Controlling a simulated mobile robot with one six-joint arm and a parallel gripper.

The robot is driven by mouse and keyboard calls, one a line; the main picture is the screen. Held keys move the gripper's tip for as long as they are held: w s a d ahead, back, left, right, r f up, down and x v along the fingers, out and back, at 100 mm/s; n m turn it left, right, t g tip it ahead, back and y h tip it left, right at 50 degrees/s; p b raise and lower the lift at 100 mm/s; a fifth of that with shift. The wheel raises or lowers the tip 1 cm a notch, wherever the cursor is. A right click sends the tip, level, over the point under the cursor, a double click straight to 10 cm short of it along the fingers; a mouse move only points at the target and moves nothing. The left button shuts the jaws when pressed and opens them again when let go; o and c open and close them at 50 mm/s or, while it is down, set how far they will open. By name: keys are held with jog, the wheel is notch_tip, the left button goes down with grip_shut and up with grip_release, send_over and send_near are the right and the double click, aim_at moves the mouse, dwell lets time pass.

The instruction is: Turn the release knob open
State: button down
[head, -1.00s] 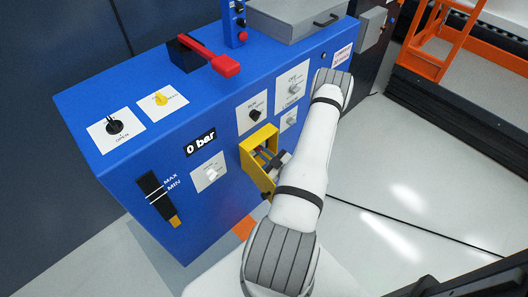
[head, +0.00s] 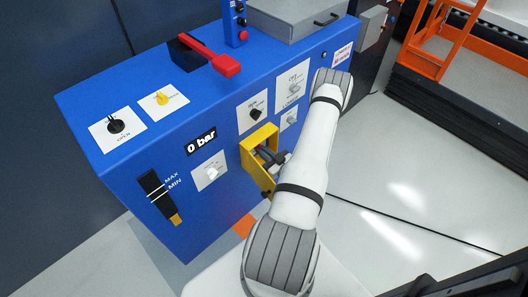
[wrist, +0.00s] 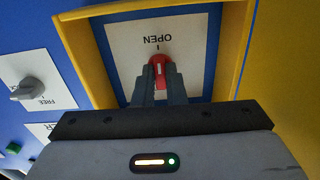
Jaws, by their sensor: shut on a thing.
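The red release knob (wrist: 160,66) sits on a white plate (wrist: 120,45) inside a yellow-framed recess (wrist: 91,45). The word OPEN with a short tick mark appears upside down just above the knob in the wrist view. My gripper (wrist: 158,80) is inside the recess, its two dark fingers shut on the knob from either side. The knob's top points roughly toward the OPEN tick; fingers hide its lower part. In the head view my gripper (head: 270,156) reaches into the yellow box (head: 250,158) on the blue cabinet's front, and the knob is hidden there.
The blue cabinet (head: 130,195) carries a red lever (head: 212,57), a black knob (head: 115,126), a yellow knob (head: 161,98) and a "0 bar" display (head: 201,142). In the wrist view a grey knob (wrist: 24,91) lies left of the recess. Floor at right is open.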

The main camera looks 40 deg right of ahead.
jog(key=shift+f, duration=0.1)
jog(key=c, duration=1.5)
grip_release()
jog(key=s, duration=0.7)
jog(key=shift+s+d, duration=0.3)
jog(key=shift+s, duration=0.1)
